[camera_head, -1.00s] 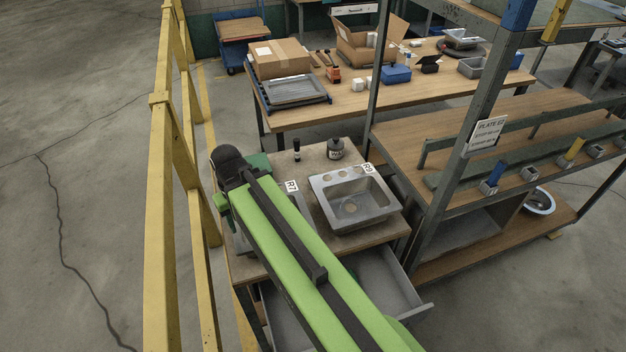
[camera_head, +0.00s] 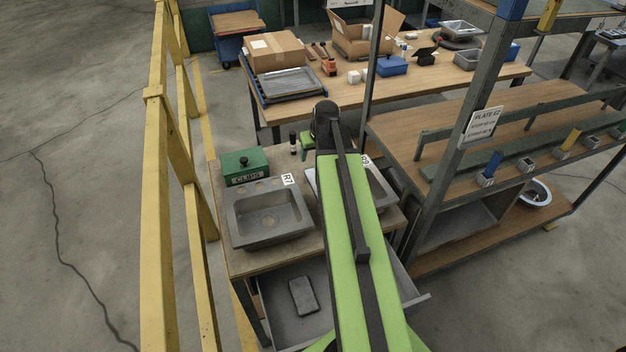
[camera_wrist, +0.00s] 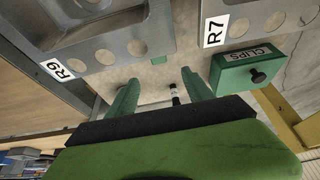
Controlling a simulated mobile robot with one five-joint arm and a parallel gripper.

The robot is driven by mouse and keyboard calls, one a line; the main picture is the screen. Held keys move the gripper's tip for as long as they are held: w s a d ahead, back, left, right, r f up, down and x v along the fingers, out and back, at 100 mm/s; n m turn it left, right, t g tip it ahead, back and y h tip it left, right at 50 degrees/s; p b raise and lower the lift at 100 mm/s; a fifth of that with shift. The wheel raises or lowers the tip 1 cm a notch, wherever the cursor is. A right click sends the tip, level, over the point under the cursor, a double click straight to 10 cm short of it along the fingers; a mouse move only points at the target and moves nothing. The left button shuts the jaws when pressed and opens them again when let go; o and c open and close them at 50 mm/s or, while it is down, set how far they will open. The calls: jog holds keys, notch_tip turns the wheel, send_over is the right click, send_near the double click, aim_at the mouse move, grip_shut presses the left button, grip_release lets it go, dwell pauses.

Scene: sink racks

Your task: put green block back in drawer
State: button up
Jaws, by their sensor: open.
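A small green block (camera_wrist: 158,60) lies on the worktop between the two sinks in the wrist view; my arm hides that spot in the head view. My gripper (camera_wrist: 162,88) is open and empty, its two green fingers spread apart, with the block showing beyond the gap between them. In the head view the end of my arm, with a green gripper part (camera_head: 307,144), is over the back of the worktop. The drawer (camera_head: 270,312) under the worktop is pulled open. A dark grey block (camera_head: 303,296) lies in it; my arm covers its right part.
Sink R7 (camera_head: 268,232) and the green CLIPS box (camera_head: 244,165) stand on the worktop's left; sink R9 (camera_head: 380,186) is partly hidden by my arm. A small black bottle (camera_head: 293,143) stands at the back. A yellow rail (camera_head: 160,200) runs on the left, a shelf post (camera_head: 440,170) on the right.

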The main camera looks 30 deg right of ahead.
jog(key=b+x, duration=0.6)
jog(key=x, duration=0.2)
jog(key=shift+f, duration=0.15)
jog(key=shift+w+f, duration=0.1)
jog(key=b+x, duration=0.5)
jog(key=shift+w+d, duration=0.2)
jog(key=shift+d, duration=0.05)
jog(key=shift+c, duration=0.3)
grip_shut()
jog(key=shift+r+p, duration=0.25)
jog(key=shift+p, duration=0.05)
notch_tip(320, 180, up, 18)
jog(key=p, duration=1.8)
